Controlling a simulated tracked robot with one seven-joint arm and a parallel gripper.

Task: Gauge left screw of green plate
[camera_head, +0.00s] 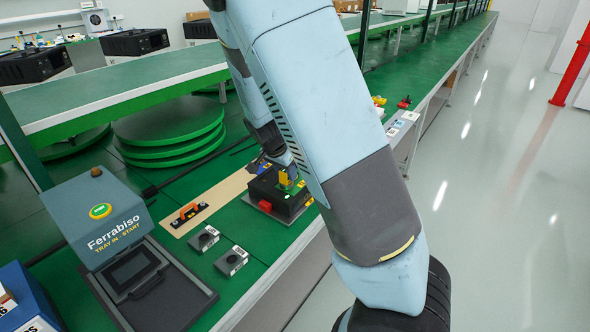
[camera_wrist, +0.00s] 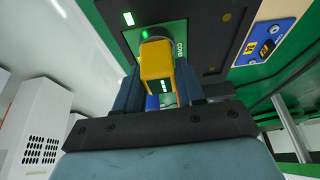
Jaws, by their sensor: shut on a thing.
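The green plate (camera_head: 292,184) is on top of a black box (camera_head: 272,195) on the table, partly behind my arm. In the wrist view, the green plate (camera_wrist: 178,58) bears white lettering and sits in the black housing (camera_wrist: 205,30). My gripper (camera_wrist: 160,90) is shut on a yellow gauge (camera_wrist: 158,66), with one dark finger on each side. The gauge also shows in the head view (camera_head: 284,179), over the plate. Its far end is at the plate, by a dark round part; I cannot tell whether it touches the screw. The left screw cannot be made out.
A blue panel (camera_wrist: 270,42) lies beside the black box. An orange-handled tool (camera_head: 188,212) rests on a beige strip. Two small grey blocks (camera_head: 203,238) and the Ferrabiso console (camera_head: 100,212) stand nearer. A red piece (camera_head: 265,206) is at the box's front.

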